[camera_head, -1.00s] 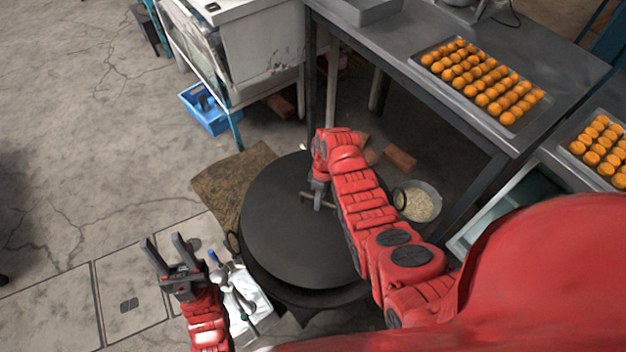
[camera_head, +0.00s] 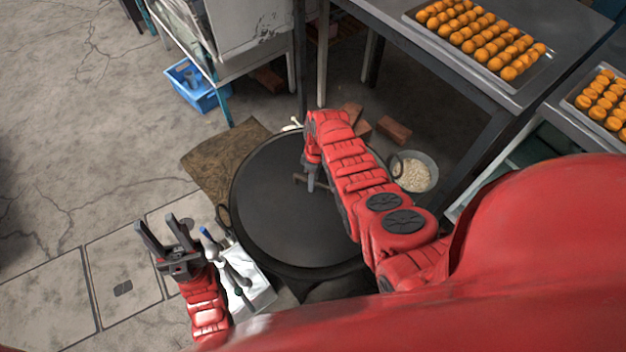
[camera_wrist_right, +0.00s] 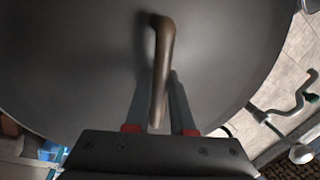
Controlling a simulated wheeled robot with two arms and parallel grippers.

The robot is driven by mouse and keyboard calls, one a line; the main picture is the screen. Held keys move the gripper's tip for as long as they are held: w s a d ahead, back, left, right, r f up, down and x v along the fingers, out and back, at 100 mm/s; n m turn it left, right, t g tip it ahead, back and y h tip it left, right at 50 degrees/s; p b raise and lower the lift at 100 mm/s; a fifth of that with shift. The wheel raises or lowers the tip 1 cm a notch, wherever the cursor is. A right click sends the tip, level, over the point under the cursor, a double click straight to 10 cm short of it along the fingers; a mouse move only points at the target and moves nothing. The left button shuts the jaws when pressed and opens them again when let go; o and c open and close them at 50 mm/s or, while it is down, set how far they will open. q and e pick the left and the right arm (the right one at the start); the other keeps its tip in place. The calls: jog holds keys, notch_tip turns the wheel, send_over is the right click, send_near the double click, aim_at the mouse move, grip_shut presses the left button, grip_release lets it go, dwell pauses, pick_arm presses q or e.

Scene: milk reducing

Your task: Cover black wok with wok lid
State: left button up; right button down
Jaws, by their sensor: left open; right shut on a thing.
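The dark grey wok lid (camera_head: 272,215) lies at or just above the top of the black wok (camera_head: 332,288) in the head view. A thin band of wok rim shows around its left and front edge; whether it rests fully on the wok I cannot tell. My right gripper (camera_head: 312,186) is shut on the brown bar handle of the lid. The handle (camera_wrist_right: 163,60) runs between the fingers in the right wrist view, where the lid fills most of the picture. My left gripper (camera_head: 156,224) is open and empty, left of the wok.
A white sheet with a tool (camera_head: 240,280) lies left of the wok. A bowl of pale grains (camera_head: 416,172) and bricks (camera_head: 394,131) are behind right. A blue crate (camera_head: 192,88) stands back left. A metal table with trays of orange balls (camera_head: 480,40) is at upper right.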

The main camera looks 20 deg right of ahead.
jog(key=shift+w+d+b+x, duration=0.15)
jog(key=shift+b+x, duration=0.75)
jog(key=shift+x, duration=0.15)
jog(key=shift+w+d+b+x, duration=0.15)
jog(key=shift+w+b+x, duration=0.05)
jog(key=shift+b+x, duration=0.8)
jog(key=shift+w+d+b+x, duration=0.15)
jog(key=shift+b+x, duration=0.7)
jog(key=shift+x, duration=0.25)
jog(key=shift+f, duration=0.3)
jog(key=c, duration=0.7)
grip_release()
jog(key=shift+r, duration=0.1)
jog(key=b+v, duration=0.2)
jog(key=v, duration=0.6)
jog(key=shift+w, duration=0.1)
jog(key=p+v, duration=0.5)
jog(key=v, duration=0.4)
